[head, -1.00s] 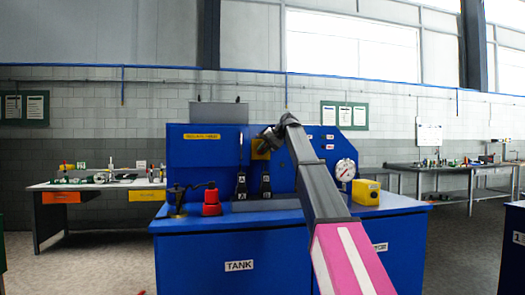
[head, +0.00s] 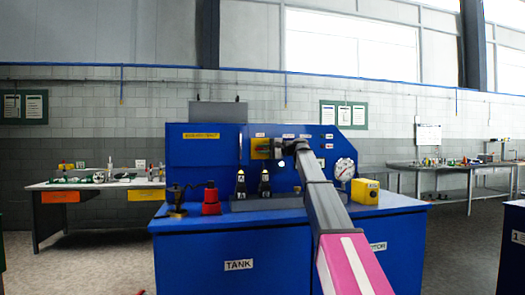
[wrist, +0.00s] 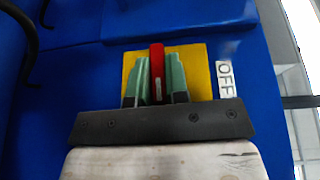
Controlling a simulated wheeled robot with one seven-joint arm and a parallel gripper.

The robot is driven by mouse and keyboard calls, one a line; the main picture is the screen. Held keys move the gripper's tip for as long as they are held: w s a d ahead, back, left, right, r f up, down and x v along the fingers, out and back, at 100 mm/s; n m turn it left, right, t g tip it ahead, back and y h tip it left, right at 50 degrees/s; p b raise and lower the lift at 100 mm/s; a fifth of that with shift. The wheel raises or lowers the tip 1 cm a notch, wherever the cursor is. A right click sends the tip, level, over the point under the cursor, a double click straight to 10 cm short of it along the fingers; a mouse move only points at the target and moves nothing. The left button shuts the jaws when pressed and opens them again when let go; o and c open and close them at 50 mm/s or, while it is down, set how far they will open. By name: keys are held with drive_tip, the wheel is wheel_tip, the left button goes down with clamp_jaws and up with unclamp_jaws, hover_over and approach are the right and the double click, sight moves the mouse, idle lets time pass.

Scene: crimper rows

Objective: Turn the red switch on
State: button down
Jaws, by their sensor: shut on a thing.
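The red switch handle (wrist: 157,70) stands out from a yellow square plate (wrist: 200,60) on the blue panel. My gripper (wrist: 158,78) has its green fingers on both sides of the handle and is shut on it. The white OFF label (wrist: 225,79) sits beside the plate, turned sideways in the wrist view. The handle runs parallel to that plate edge, not pointing at the label. In the head view the yellow plate (head: 259,148) is on the upper panel, with my gripper (head: 272,148) reaching it from the right and hiding part of the handle.
The blue bench (head: 190,250) carries two levers marked A (head: 241,184) and B (head: 265,183), a red-topped device (head: 211,200), a pressure gauge (head: 344,169) and a yellow box (head: 365,191). A pale light spot (head: 281,163) shows beside my gripper.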

drive_tip(key=shift+y, duration=0.3)
idle(0.4)
drive_tip(key=c, duration=1.1)
unclamp_jaws()
drive_tip(key=shift+d, duration=0.1)
drive_tip(key=d, duration=0.3)
drive_tip(key=s+d, duration=0.1)
drive_tip(key=d, duration=0.3)
drive_tip(key=s+d, duration=0.1)
drive_tip(key=d, duration=0.2)
drive_tip(key=shift+d+f, duration=0.1)
drive_tip(key=shift+d, duration=0.15)
